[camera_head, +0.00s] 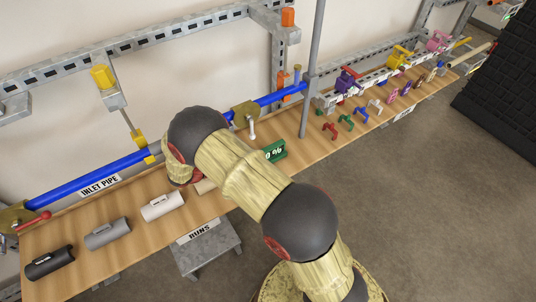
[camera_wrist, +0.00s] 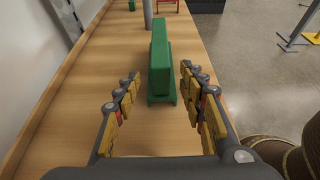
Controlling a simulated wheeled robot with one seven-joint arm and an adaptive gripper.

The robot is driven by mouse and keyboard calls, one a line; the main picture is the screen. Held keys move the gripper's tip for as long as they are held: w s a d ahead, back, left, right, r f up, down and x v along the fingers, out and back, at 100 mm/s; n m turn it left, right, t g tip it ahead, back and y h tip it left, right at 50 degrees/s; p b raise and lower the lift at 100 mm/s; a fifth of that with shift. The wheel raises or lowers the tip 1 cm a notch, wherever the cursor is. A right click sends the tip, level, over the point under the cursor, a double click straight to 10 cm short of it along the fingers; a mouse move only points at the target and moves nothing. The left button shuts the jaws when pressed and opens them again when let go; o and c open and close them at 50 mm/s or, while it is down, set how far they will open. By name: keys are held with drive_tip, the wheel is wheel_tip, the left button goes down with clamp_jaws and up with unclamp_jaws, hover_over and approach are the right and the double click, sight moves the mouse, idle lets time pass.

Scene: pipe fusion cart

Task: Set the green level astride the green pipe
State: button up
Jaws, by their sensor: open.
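The green level (camera_head: 275,151), with white "0 %" marking, stands on the wooden bench beyond my arm in the head view. In the wrist view the green level (camera_wrist: 161,62) stands upright on the bench on a wider foot, straight ahead. My gripper (camera_wrist: 159,78) is open, with a finger on each side of the level's line. The fingers do not appear to touch it. In the head view my arm hides the gripper. I cannot make out a green pipe in either view.
A blue inlet pipe (camera_head: 95,179) runs along the wall side. Black, grey and white cylinders (camera_head: 107,233) lie on the bench (camera_head: 141,235) at left. A grey upright post (camera_head: 313,70) stands beyond the level.

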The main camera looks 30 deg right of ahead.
sight(270, 150)
drive_tip(key=d, duration=0.4)
drive_tip(key=shift+d+b, duration=0.3)
drive_tip(key=shift+b, duration=0.05)
drive_tip(key=b+x, duration=0.1)
drive_tip(key=x, duration=0.1)
drive_tip(key=r+b+x, duration=0.1)
drive_tip(key=x, duration=0.2)
drive_tip(key=shift+w+d, duration=0.1)
drive_tip(key=shift+d, duration=0.35)
drive_tip(key=shift+c, duration=0.3)
clamp_jaws()
